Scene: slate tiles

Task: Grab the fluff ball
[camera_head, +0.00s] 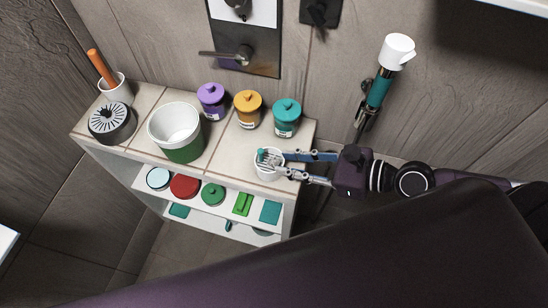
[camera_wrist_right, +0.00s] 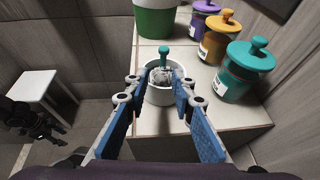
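A white cup (camera_head: 268,170) stands near the right end of the tiled counter. In the right wrist view the cup (camera_wrist_right: 158,97) holds a greyish tuft (camera_wrist_right: 160,75), which looks like the fluff ball, with a teal-tipped handle (camera_wrist_right: 164,54) above it. My right gripper (camera_head: 268,163) reaches in from the right and is open. In the wrist view its blue-padded fingers (camera_wrist_right: 161,78) stand apart on either side of the tuft, at the cup's mouth. I cannot tell whether they touch it. A dark shape (camera_wrist_right: 35,120) at the left edge looks like my left gripper; its fingers are unclear.
Purple (camera_head: 211,101), orange (camera_head: 248,109) and teal (camera_head: 286,117) lidded jars stand behind the cup. A green-and-white bucket (camera_head: 177,133) is left of it. A white stool (camera_wrist_right: 38,88) stands on the floor.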

